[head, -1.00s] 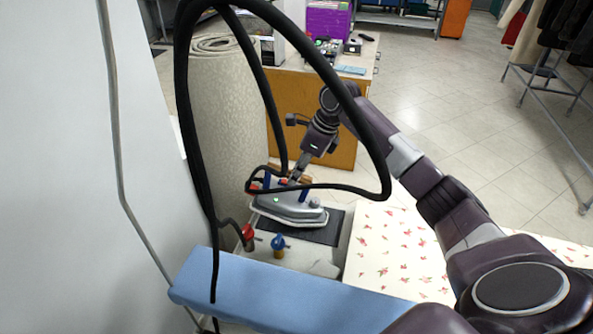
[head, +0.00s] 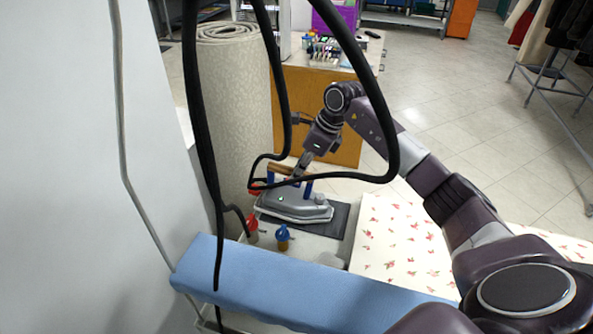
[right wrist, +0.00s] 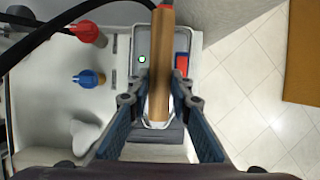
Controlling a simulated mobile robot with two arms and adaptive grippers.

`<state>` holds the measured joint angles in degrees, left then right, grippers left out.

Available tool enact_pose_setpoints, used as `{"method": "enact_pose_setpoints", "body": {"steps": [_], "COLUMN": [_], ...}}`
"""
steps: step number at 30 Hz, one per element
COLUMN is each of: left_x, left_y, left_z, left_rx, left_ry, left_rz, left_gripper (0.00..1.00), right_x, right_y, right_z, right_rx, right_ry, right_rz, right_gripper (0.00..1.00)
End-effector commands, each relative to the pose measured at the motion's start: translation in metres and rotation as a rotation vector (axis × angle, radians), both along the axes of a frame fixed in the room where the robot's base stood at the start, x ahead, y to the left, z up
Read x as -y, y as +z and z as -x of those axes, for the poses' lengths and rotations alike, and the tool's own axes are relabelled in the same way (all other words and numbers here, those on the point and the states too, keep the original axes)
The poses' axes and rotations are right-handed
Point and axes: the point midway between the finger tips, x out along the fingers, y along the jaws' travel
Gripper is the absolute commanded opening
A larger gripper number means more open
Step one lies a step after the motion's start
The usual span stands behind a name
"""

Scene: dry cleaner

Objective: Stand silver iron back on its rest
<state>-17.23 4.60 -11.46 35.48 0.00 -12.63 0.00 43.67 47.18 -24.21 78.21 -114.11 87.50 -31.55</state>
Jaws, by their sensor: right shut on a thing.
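The silver iron (head: 295,207) has a grey metal body, blue posts and a brown wooden handle (head: 283,170). It lies roughly level, sole down, over the dark rest mat (head: 338,222); whether the sole touches the mat I cannot tell. My right gripper (head: 295,178) is shut on the iron's handle from above. In the right wrist view the handle (right wrist: 161,55) runs between the fingers of my right gripper (right wrist: 160,98). The fingers hide part of the iron body. My left gripper is not in view.
A blue padded board (head: 300,280) lies in front, a flowered board (head: 400,235) at right. Black hoses (head: 390,140) loop around my right arm. A rolled carpet (head: 235,110) stands behind.

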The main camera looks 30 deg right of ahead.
Motion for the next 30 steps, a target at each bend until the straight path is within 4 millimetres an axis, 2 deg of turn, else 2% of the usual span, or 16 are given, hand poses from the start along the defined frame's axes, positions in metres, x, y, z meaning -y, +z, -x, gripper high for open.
{"method": "enact_pose_setpoints", "body": {"steps": [1,26,27,30], "left_x": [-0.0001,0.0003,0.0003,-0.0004], "left_y": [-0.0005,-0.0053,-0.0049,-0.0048], "left_z": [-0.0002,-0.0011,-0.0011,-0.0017], "left_rx": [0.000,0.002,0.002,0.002], "left_ry": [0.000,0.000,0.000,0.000], "left_rz": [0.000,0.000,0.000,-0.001], "left_gripper": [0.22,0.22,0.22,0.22], "right_x": [0.0067,0.0074,0.0072,0.0062], "right_y": [-0.0079,-0.0141,-0.0136,-0.0132], "right_z": [0.0060,0.0063,0.0062,0.0057], "right_rx": [-0.023,-0.024,-0.024,-0.022], "right_ry": [-0.006,-0.006,-0.006,-0.006], "right_rz": [0.014,0.016,0.015,0.013], "right_gripper": [0.00,0.00,0.22,0.34]}}
